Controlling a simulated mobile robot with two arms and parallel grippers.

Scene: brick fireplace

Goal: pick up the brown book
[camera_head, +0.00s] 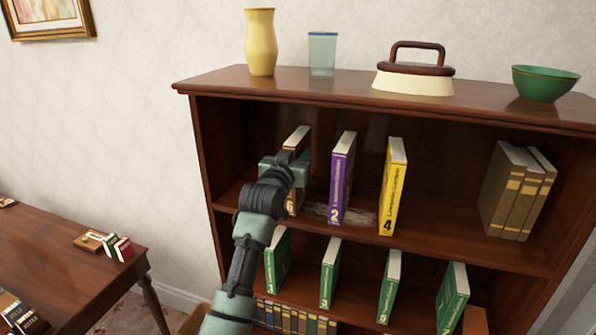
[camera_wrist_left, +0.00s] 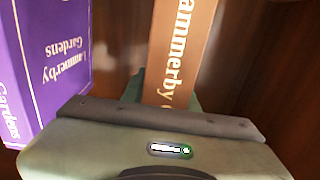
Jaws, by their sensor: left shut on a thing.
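The brown book (camera_head: 297,138) stands upright on the upper shelf of the bookcase, at the left of the row. It has a white lettered spine, and its middle is hidden behind my left gripper (camera_head: 285,168) in the head view. My left gripper is shut on the brown book. In the left wrist view the brown book (camera_wrist_left: 181,50) rises from between the jaws, with its lower part hidden by the gripper body. My right gripper is not in view.
A purple book (camera_head: 341,180) stands just right of the brown one, then a yellow book (camera_head: 392,188). Brown volumes (camera_head: 516,192) lean at the shelf's right. Green books (camera_head: 330,272) stand on the shelf below. The bookcase top (camera_head: 340,92) overhangs the shelf.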

